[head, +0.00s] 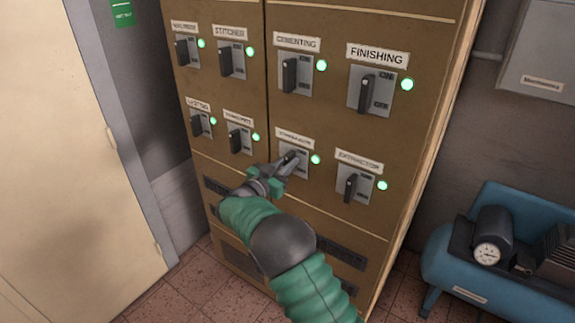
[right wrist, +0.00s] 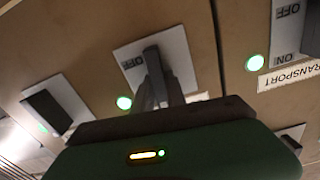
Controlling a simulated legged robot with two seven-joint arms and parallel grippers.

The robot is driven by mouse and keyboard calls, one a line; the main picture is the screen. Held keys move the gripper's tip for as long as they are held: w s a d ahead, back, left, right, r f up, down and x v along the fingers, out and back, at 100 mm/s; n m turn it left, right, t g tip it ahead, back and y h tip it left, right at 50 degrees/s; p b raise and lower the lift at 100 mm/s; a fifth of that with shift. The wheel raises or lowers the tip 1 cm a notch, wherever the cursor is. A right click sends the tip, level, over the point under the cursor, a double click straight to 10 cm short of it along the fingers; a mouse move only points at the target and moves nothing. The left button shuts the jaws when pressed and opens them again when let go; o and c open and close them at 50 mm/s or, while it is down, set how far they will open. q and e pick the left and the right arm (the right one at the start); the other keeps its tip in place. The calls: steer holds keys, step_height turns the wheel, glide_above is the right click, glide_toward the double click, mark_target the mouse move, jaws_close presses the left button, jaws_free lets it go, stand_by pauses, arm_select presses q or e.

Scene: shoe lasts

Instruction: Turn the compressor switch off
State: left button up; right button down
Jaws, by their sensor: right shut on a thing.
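The compressor switch (head: 303,155) is in the lower row of the brown cabinet, third from the left. Its label above is blurred in the head view. Its lamp (head: 315,160) glows green. My right gripper (head: 286,164) is shut on its dark handle, reaching in from below. In the right wrist view the fingers (right wrist: 165,92) close around the handle (right wrist: 152,62), against a grey plate (right wrist: 178,52) with OFF legible on it. The green lamp (right wrist: 124,102) is lit there too. The fingers partly hide the handle and plate. My left gripper is out of view.
The cabinet (head: 330,219) carries several similar switches with lit green lamps, including the extractor switch (head: 354,186) to the right and the transport switch (head: 238,140) to the left. A blue compressor (head: 450,262) stands on the tiled floor at the right. A pale door (head: 65,150) is at the left.

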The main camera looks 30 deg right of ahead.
steer(key=m+b, duration=0.1)
steer(key=m, duration=0.1)
steer(key=m+b, duration=0.2)
steer(key=shift+s+d+f, duration=0.1)
steer(key=shift+s+f, duration=0.05)
steer(key=shift+s+f+m+b, duration=0.1)
steer(key=shift+f+m+b, duration=0.1)
steer(key=shift+m+b, duration=1.95)
steer(key=shift+s+f+m+b, duration=0.1)
steer(key=shift+f+m+b, duration=0.15)
steer(key=shift+m+b, duration=1.9)
steer(key=shift+s+f+m+b, duration=0.1)
steer(key=shift+f+m+b, duration=0.1)
steer(key=shift+m+b, duration=1.95)
steer(key=c, duration=1.7)
jaws_free()
steer(key=o, duration=0.3)
steer(key=shift+s+r, duration=0.1)
steer(key=shift+o, duration=0.2)
